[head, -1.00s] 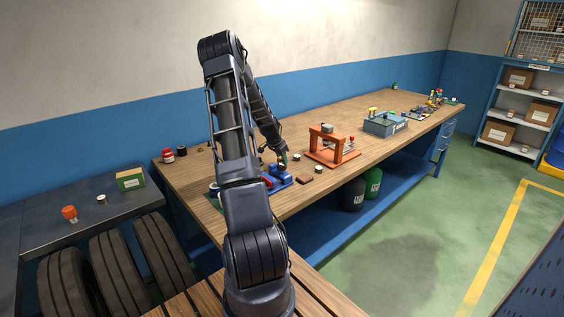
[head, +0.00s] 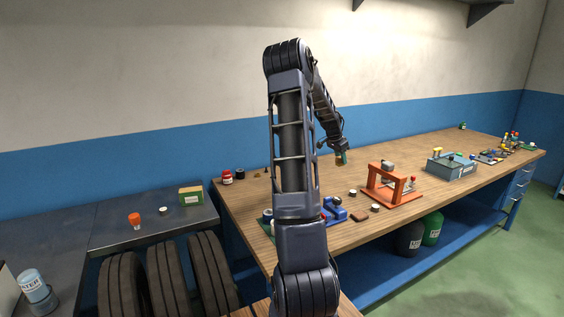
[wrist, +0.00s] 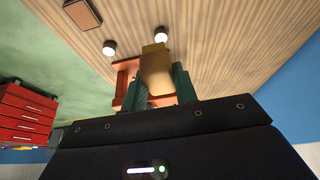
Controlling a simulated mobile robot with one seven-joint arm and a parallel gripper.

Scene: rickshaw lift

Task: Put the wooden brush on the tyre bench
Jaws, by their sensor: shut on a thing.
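My gripper (head: 342,158) is above the wooden workbench, clear of its top. In the wrist view its green fingers (wrist: 160,92) are shut on the wooden brush (wrist: 156,74), a tan block with a yellowish far end. In the head view the brush is too small to make out clearly. The tyre bench (head: 150,240) is the dark grey bench at the left with several tyres under it. An orange-capped jar (head: 135,221), a small white-topped round thing (head: 163,211) and a green and tan box (head: 191,195) stand on it.
The wooden workbench (head: 265,208) holds a blue vice-like tool (head: 334,212), an orange frame (head: 388,190), a grey toolbox (head: 451,168) and a red jar (head: 227,177). A filter can (head: 36,288) stands at lower left. The tyre bench has bare room around its things.

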